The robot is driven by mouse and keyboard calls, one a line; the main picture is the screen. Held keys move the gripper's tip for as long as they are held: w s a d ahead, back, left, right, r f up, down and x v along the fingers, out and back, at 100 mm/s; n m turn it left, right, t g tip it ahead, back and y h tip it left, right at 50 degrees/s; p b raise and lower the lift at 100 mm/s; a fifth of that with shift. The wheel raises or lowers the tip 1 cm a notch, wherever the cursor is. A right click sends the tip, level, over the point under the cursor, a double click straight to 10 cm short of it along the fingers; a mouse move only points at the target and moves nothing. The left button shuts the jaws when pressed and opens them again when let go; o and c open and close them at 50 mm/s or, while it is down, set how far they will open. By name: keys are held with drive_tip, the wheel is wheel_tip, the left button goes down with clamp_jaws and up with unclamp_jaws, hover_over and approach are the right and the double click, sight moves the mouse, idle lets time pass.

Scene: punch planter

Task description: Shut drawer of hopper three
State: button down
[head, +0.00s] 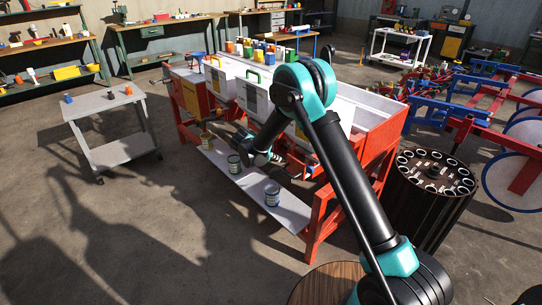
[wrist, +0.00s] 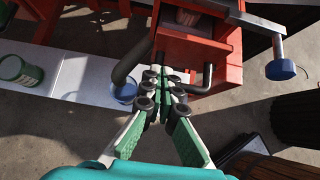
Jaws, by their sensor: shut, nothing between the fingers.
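A red box-shaped drawer (wrist: 200,48) with a dark bent handle (wrist: 207,78) is at the top centre of the wrist view. It stands out from the red frame, and part of its inside shows at the top. I cannot read a hopper number on it. My gripper (wrist: 160,80) is shut and empty, its fingertips in front of the drawer between the two arms of the handle. Whether they touch is unclear. In the head view, my arm covers part of the red planter frame (head: 318,215) with its white hoppers (head: 250,95).
A white plank (head: 225,178) below the hoppers carries several cans, including a blue one (head: 272,196) and a green one (wrist: 20,70). A blue-ended lever (wrist: 280,69) is right of the drawer. A dark drum (head: 430,195) stands right of the planter; a grey cart (head: 110,105) stands left.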

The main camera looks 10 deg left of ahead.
sight(288, 157)
drive_tip(key=w+d, duration=0.1)
drive_tip(key=w+d+f, duration=0.1)
drive_tip(key=w, duration=0.1)
drive_tip(key=shift+d, duration=0.15)
drive_tip(key=shift+w+d, duration=0.35)
drive_tip(key=shift+w, duration=0.1)
drive_tip(key=shift+w, duration=0.1)
drive_tip(key=w+d, duration=0.1)
drive_tip(key=w, duration=0.1)
drive_tip(key=w+d, duration=0.1)
drive_tip(key=d, duration=0.1)
drive_tip(key=shift+w, duration=0.4)
drive_tip(key=shift+s, duration=0.1)
